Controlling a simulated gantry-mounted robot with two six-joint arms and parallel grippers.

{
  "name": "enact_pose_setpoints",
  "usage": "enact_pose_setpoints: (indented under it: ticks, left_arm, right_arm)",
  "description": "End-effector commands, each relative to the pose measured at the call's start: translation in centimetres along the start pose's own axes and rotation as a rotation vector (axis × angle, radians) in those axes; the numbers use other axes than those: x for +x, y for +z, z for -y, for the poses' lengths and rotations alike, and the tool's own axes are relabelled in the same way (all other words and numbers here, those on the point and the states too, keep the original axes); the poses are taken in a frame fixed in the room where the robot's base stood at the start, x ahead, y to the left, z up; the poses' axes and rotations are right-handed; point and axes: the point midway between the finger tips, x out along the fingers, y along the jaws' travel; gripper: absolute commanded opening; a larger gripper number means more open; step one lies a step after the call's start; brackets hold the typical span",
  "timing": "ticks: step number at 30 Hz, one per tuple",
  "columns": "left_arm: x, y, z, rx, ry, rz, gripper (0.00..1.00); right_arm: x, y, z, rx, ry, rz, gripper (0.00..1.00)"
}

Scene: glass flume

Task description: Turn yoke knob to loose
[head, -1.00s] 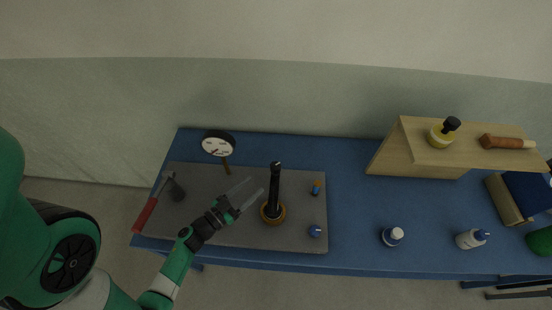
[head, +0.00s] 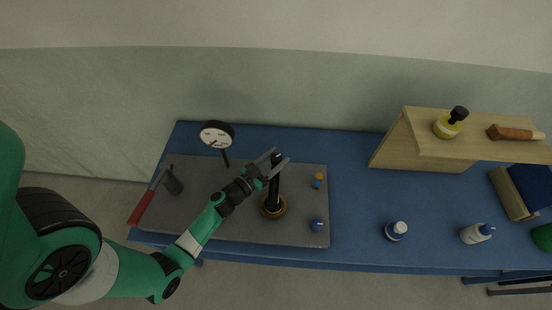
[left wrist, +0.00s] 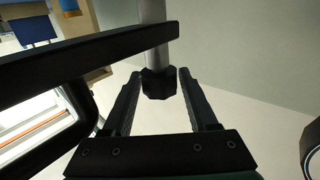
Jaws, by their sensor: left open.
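A black upright post (head: 273,192) with a brass-coloured round base (head: 273,210) stands on the grey mat (head: 230,225) in the head view. My left gripper (head: 279,157) is at the top of this post, with its fingers spread. In the left wrist view a dark faceted knob (left wrist: 159,84) on a pale grey shaft (left wrist: 153,12) shows between the two open fingers (left wrist: 159,74). Gaps show beside the knob, so the fingers look apart from it. A thick black bar (left wrist: 90,54) crosses in front of the shaft. The knob's setting is not readable. My right gripper is not in view.
A round dial on a stand (head: 216,134) and a red-handled tool (head: 142,207) are left of the post. Small blue and orange items (head: 318,181) lie right of it. A wooden stand (head: 470,149) and bottles (head: 396,231) occupy the blue bench's right side.

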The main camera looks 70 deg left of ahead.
Motion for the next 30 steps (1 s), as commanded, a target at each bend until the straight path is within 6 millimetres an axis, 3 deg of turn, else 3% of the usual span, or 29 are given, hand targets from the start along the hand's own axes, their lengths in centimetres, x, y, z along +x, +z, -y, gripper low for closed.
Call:
enact_pose_setpoints:
  ticks: [3, 13, 20, 30]
  left_arm:
    - [0.0, 0.0, 0.0, 0.0, 0.0, 0.0, 0.57]
    - [-0.1, 0.0, 0.0, 0.0, 0.0, 0.0, 0.0]
    - [-0.1, -0.1, 0.0, 0.0, 0.011, 0.0, 0.0]
    - [0.0, -0.5, 0.3, -0.002, 0.152, 0.003, 0.0]
  right_arm:
    - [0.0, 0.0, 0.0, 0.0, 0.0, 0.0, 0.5]
    - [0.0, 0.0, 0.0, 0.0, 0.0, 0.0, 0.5]
    - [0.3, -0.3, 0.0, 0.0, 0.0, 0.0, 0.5]
    - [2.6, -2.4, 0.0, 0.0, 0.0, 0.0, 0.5]
